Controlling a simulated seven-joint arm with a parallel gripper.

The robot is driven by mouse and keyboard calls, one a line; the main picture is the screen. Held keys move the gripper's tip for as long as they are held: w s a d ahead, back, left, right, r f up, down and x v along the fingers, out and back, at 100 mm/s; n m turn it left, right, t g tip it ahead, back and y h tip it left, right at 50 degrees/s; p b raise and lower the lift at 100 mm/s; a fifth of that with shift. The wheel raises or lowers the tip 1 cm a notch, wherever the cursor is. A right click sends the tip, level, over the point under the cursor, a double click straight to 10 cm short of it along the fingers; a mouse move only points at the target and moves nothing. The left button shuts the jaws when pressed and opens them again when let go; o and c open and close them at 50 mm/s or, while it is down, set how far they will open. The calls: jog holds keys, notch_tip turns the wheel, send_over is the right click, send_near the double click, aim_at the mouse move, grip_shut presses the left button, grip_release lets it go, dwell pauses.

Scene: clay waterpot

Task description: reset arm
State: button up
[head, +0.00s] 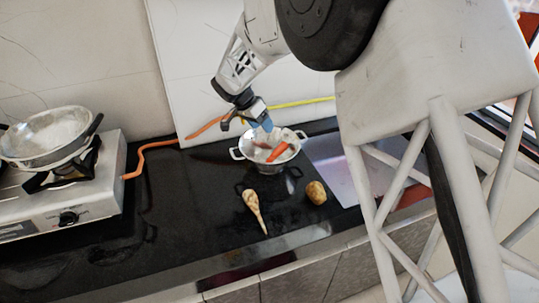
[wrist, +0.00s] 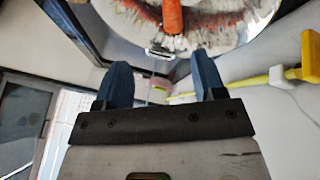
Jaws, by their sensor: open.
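My gripper (head: 258,119) is open and empty, just above the back rim of a white two-handled colander (head: 284,166) in the head view. Its two blue fingers (wrist: 163,82) stand apart in the wrist view with nothing between them. An orange carrot (head: 278,151) lies in the colander, and a paler, unclear item lies beside it. The carrot (wrist: 172,15) and the colander's inside (wrist: 225,18) also show at the top of the wrist view. My arm comes down from the upper right in the head view.
A parsnip-like root (head: 254,208) and a potato (head: 316,192) lie on the black counter (head: 185,230) in front of the colander. A gas stove (head: 80,200) with a pan (head: 48,135) stands at left. An orange hose (head: 152,146) runs along the wall. The counter between is clear.

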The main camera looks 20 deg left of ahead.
dwell(0.4)
jog(key=s+d+r+n+g+y, duration=0.1)
jog(key=s+d+r, duration=0.3)
jog(key=d, duration=0.7)
jog(key=s+d+r, duration=0.1)
jog(key=d+r, duration=0.5)
jog(key=d, duration=0.5)
jog(key=s+d+r+n+g+y, duration=0.1)
jog(key=s+d+r, duration=0.3)
jog(key=d, duration=0.8)
jog(key=s+d+r+y, duration=0.2)
jog(key=s+d+r, duration=0.1)
jog(key=s+d, duration=0.95)
jog(key=s+d+f+n, duration=0.1)
jog(key=s+d, duration=0.3)
jog(key=s, duration=0.3)
jog(key=s+d+f+n+t, duration=0.1)
jog(key=s+d, duration=0.4)
jog(key=s, duration=0.2)
jog(key=shift+f+y, duration=0.3)
jog(key=shift+f, duration=0.05)
